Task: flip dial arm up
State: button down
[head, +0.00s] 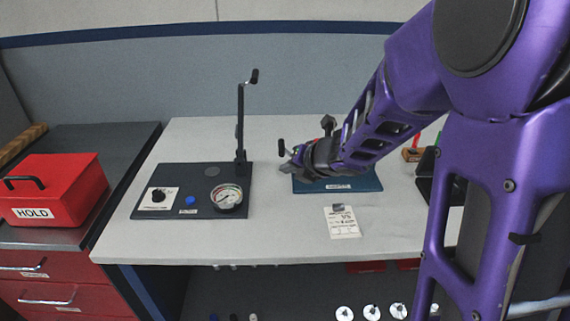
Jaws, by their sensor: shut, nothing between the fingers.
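A black plate (170,208) lies on the left of the light table top and carries a round dial gauge (227,197). A tall black arm (240,125) stands upright at the plate's back right edge, with a short crank-like handle (253,76) at its top. I cannot tell whether this is the dial arm. My gripper (288,169) is shut and empty, right of the upright arm and apart from it. It is over the left part of a blue-teal base (352,185), partly hidden by my wrist. A small black-knobbed piece (281,146) shows just behind my gripper.
The black plate also carries a black knob (158,196) and a blue button (191,201). A white tag (342,222) lies at the front. A red box (52,190) marked HOLD stands on the left cabinet. My arm hides much of the right side.

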jog(key=b+x, duration=0.2)
jog(key=x, duration=0.7)
jog(key=shift+s+d+f, duration=0.1)
jog(key=shift+s+d, duration=0.05)
jog(key=d+r+p, duration=0.1)
jog(key=w+d+r+p, duration=0.1)
jog(key=r, duration=0.1)
jog(key=shift+w+r, duration=0.1)
jog(key=shift+r, duration=0.1)
